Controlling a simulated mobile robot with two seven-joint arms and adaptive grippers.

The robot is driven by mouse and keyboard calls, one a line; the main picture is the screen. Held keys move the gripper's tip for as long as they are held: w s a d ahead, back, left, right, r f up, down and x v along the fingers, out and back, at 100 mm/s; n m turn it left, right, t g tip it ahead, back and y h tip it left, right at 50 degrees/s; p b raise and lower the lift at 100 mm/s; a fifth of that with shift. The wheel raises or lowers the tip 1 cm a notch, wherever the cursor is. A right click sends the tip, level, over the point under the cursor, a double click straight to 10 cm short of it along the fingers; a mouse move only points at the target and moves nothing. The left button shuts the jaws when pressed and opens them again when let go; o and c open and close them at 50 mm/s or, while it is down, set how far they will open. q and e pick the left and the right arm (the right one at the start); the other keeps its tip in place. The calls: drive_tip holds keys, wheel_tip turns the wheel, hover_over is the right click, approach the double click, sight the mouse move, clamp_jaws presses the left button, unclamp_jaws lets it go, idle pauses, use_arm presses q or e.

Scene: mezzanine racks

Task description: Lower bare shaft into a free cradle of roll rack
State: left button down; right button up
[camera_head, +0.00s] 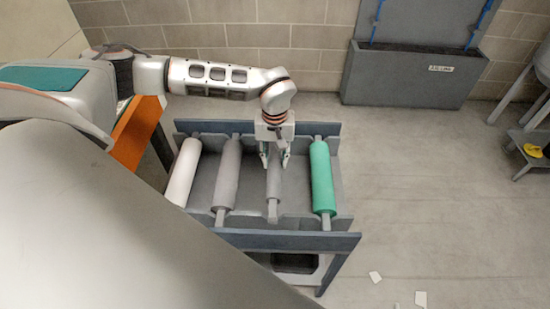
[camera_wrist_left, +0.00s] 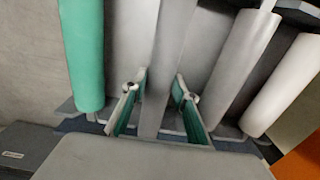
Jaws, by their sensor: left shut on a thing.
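The roll rack (camera_head: 290,241) is a dark blue-grey frame with notched plates at front and back. The bare shaft (camera_head: 273,187) is a thin grey bar lying lengthwise over the gap between the grey roll and the green roll. My left gripper (camera_head: 275,158) reaches down from behind and is shut on the shaft. In the left wrist view the shaft (camera_wrist_left: 168,60) runs between the two green-padded fingers (camera_wrist_left: 160,100). Its near end is close to the front plate; I cannot tell whether it rests in the notch. My right gripper is not in view.
On the rack lie a white roll (camera_head: 184,172), a grey roll (camera_head: 228,172) and a green roll (camera_head: 322,178). An orange panel (camera_head: 137,132) stands left of the rack. A grey bin (camera_head: 412,76) stands by the wall. Floor at right is mostly clear, with paper scraps (camera_head: 420,299).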

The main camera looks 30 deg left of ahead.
use_arm(q)
wheel_tip(320, 180, down, 2)
drive_tip(key=shift+f+b, duration=0.25)
drive_tip(key=shift+b, duration=0.2)
drive_tip(key=shift+f+b, duration=0.5)
drive_tip(key=shift+f, duration=1)
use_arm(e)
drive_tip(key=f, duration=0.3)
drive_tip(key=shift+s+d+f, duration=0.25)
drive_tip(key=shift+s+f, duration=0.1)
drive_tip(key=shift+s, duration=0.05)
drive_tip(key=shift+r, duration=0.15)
use_arm(q)
drive_tip(key=shift+f, duration=0.5)
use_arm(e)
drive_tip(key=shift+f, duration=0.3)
use_arm(q)
drive_tip(key=c, duration=1.5)
unclamp_jaws()
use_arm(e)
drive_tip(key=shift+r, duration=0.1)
